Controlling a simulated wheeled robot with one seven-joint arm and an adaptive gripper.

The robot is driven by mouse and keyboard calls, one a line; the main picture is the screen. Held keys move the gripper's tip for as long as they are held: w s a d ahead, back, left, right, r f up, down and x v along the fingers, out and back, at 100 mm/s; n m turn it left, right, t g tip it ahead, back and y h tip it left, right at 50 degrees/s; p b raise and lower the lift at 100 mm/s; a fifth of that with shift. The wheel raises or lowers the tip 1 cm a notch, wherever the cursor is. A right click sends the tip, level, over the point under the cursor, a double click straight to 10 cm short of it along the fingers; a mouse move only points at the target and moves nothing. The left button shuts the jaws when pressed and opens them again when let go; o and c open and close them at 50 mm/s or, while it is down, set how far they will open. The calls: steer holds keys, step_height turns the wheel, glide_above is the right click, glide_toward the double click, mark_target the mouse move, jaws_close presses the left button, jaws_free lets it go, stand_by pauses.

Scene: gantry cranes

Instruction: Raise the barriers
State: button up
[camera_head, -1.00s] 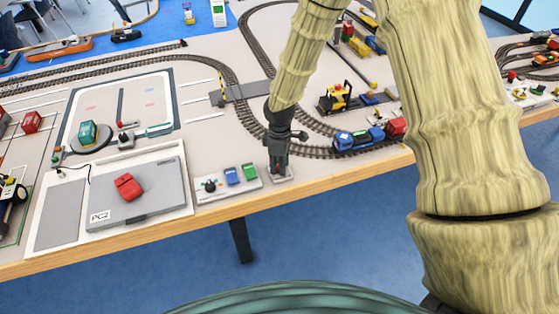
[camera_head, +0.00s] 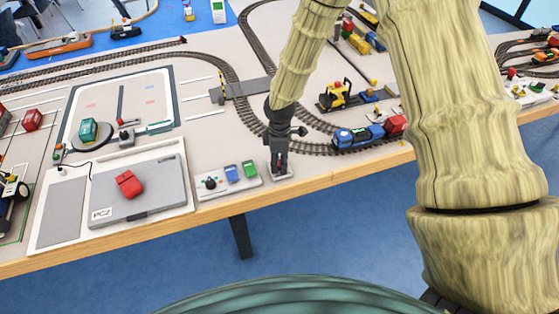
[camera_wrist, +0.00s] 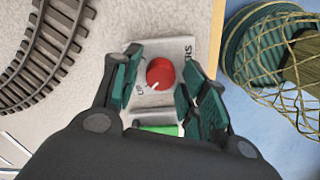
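A red round knob (camera_wrist: 160,72) with a pale pointer line sits on a light plate with the letters "UP" and "ERS" showing; other lettering is hidden. My gripper (camera_wrist: 167,80) is open, with its green-padded fingers on either side of the knob and gaps visible between. In the head view my gripper (camera_head: 279,160) points down at the small plate (camera_head: 286,176) near the table's front edge. The knob there is mostly hidden by the fingers. A small yellow-and-black striped piece (camera_head: 222,84) stands at the grey road crossing behind; its exact position is too small to tell.
Left of the gripper is a control panel (camera_head: 212,193) with a black knob and blue and green pieces. A blue train (camera_head: 358,137) stands on the curved track to the right. A grey box (camera_head: 140,198) with a red block lies further left.

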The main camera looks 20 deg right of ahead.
stand_by(0.3)
step_height(320, 180, up, 12)
stand_by(0.6)
stand_by(0.5)
